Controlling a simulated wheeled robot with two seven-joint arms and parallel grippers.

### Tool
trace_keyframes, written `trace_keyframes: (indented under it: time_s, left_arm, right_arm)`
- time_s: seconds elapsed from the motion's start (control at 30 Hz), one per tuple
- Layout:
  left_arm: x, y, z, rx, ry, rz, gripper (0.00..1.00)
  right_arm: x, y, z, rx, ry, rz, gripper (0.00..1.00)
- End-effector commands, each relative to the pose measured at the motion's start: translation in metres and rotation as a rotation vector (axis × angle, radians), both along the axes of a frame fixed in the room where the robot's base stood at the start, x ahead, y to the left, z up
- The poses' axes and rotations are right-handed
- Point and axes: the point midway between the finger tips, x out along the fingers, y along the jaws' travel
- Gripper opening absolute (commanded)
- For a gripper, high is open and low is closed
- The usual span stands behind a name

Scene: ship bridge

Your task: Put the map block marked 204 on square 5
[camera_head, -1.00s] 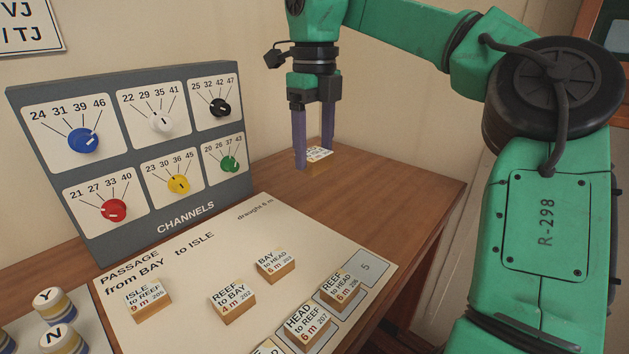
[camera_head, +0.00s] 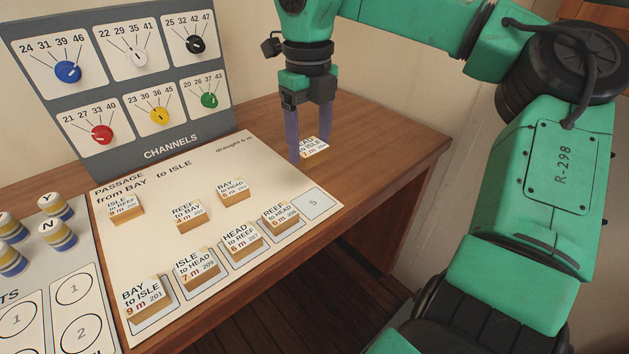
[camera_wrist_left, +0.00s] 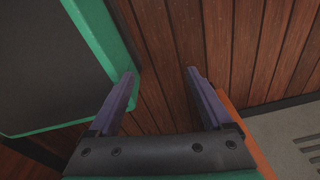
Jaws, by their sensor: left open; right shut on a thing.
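My right gripper (camera_head: 310,146) is shut on a map block (camera_head: 312,149) whose label reads HEAD to ISLE, 7 m; its number is too small to read surely. It is over the wooden desk, just past the right edge of the passage sheet (camera_head: 165,225). Whether the block touches the desk is hard to tell. Square 5 (camera_head: 313,204) is empty, at the right end of the row, nearer the camera than the held block. My left gripper (camera_wrist_left: 160,75) shows only in the left wrist view, open and empty above a plank floor.
Blocks 201 (camera_head: 150,298), 209 (camera_head: 196,269), 207 (camera_head: 243,242) and 206 (camera_head: 281,217) fill the row left of square 5. Several loose blocks, such as BAY to HEAD (camera_head: 233,191), lie farther back on the sheet. The CHANNELS panel (camera_head: 165,145) stands behind.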

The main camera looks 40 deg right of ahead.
Motion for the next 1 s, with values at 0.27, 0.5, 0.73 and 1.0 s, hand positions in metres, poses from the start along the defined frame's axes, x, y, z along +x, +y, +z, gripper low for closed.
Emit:
trace_keyframes:
  time_s: [0.27, 0.5, 0.73, 1.0]
  left_arm:
    - [-0.017, -0.004, -0.006, -0.005, 0.027, 0.003, 0.84]
    - [-0.023, -0.009, -0.008, -0.010, 0.038, 0.003, 0.84]
    - [-0.018, -0.009, -0.008, -0.011, 0.030, 0.001, 0.84]
    - [-0.017, -0.008, -0.010, -0.010, 0.028, 0.000, 0.84]
  right_arm:
    - [-0.001, 0.000, -0.066, 0.002, 0.001, 0.000, 0.15]
    - [-0.001, 0.000, -0.107, 0.002, 0.003, 0.000, 0.15]
    - [-0.001, -0.001, -0.109, 0.000, -0.001, -0.001, 0.15]
    - [-0.001, -0.001, -0.111, 0.000, 0.000, -0.001, 0.99]
